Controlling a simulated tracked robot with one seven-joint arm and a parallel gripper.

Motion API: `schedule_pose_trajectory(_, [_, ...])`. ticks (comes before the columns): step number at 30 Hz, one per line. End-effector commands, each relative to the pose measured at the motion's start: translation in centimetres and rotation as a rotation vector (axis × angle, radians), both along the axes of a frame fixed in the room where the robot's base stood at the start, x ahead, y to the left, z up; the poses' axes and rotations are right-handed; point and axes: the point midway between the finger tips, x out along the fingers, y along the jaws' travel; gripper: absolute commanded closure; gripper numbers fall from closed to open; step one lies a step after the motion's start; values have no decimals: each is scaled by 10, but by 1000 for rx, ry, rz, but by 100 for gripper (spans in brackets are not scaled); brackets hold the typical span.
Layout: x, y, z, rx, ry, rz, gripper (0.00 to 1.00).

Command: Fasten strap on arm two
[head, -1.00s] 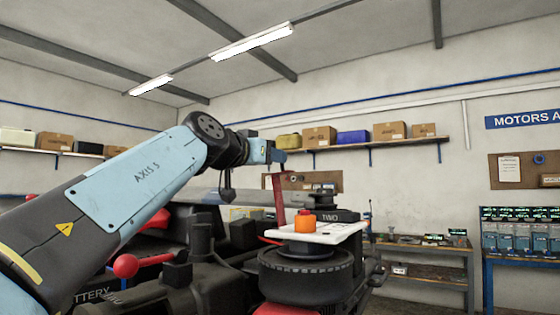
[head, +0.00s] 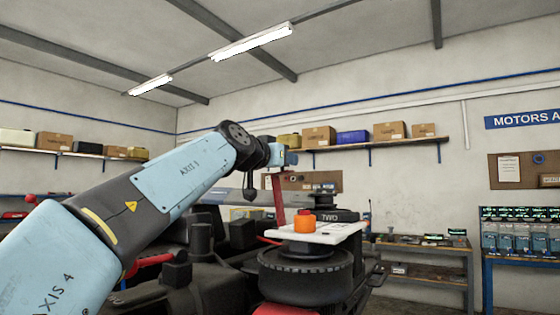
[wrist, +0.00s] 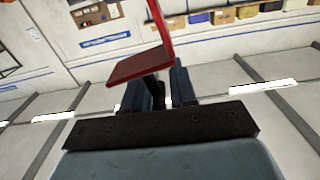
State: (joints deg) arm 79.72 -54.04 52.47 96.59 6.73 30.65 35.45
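Arm two of the drone, labelled "TWO" (head: 340,216), is right of centre in the head view. The red strap (head: 279,192) stands up steeply beside it, its top end at my gripper (head: 290,158). In the wrist view the red strap (wrist: 142,64) runs up from my fingers (wrist: 157,88), with a dark tab between them. My gripper seems shut on this tab, above and left of arm two. The strap's lower end is hidden behind the white plate (head: 322,233) and orange knob (head: 305,222).
Dark drone parts with red pieces fill the lower left. A workbench (head: 430,250) stands behind at right. The air above arm two is clear.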

Motion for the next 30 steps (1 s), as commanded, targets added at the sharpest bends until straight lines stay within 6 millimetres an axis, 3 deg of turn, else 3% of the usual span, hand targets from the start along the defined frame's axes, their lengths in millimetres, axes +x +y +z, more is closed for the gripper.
schedule_pose_trajectory(8, [0, 1, 0, -1, -1, 1, 100])
schedule_pose_trajectory(20, [0, 2, 1, -2, -2, 3, 100])
schedule_pose_trajectory(21, [0, 15, 1, -5, -4, 4, 100])
schedule_pose_trajectory(30, [0, -2, 2, 9, -13, 1, 100])
